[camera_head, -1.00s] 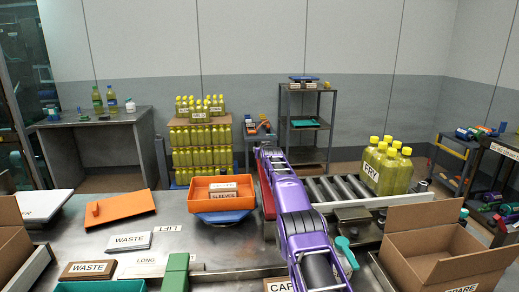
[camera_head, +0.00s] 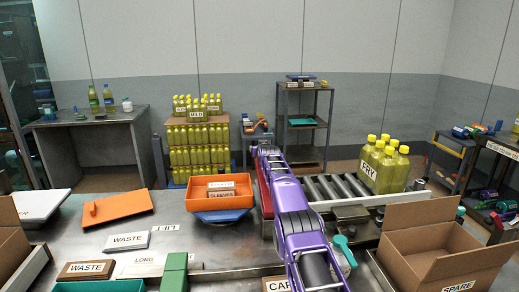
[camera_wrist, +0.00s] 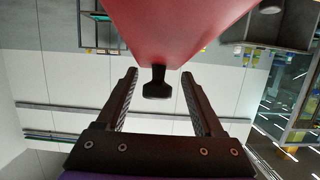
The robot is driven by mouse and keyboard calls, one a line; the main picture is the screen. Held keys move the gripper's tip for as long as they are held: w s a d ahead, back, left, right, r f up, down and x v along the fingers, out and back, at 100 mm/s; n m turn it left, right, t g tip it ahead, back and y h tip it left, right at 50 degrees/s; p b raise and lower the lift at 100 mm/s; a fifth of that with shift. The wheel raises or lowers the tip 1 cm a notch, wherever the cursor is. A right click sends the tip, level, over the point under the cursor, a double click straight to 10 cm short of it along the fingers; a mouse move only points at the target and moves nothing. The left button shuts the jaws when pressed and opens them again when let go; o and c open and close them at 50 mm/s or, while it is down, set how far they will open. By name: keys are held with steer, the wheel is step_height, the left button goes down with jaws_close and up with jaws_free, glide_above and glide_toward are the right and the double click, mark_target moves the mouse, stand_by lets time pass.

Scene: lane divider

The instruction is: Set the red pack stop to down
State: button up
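The red pack stop (camera_head: 266,196) shows in the head view as a narrow red strip at the left side of the roller lane, largely hidden behind my purple arm. In the wrist view its red body (camera_wrist: 180,25) fills the top middle, and a black knob on a short stem (camera_wrist: 157,90) sticks out from it. My gripper (camera_wrist: 159,73) is open, with one dark finger on each side of the knob. Gaps show between the knob and both fingers. The gripper itself is hard to make out in the head view.
A pack of yellow-capped bottles labelled FRY (camera_head: 383,166) stands on the rollers (camera_head: 325,188) right of my arm. An orange tray (camera_head: 203,203) is close on the left. An open cardboard box (camera_head: 413,262) stands at front right.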

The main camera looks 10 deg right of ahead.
steer(key=shift+d+f+b, duration=0.1)
steer(key=shift+f+b, duration=0.05)
steer(key=shift+b, duration=0.25)
steer(key=shift+s+b, duration=0.2)
steer(key=shift+b, duration=0.9)
steer(key=b+v, duration=0.2)
steer(key=b, duration=0.4)
steer(key=shift+s+f, duration=0.1)
steer(key=shift+s, duration=0.15)
steer(key=shift+s+r, duration=0.35)
steer(key=shift+r, duration=0.1)
steer(key=b+v, duration=0.1)
steer(key=v, duration=1.2)
steer(key=shift+s+b, duration=0.35)
steer(key=shift+s, duration=0.05)
steer(key=shift+r, duration=0.15)
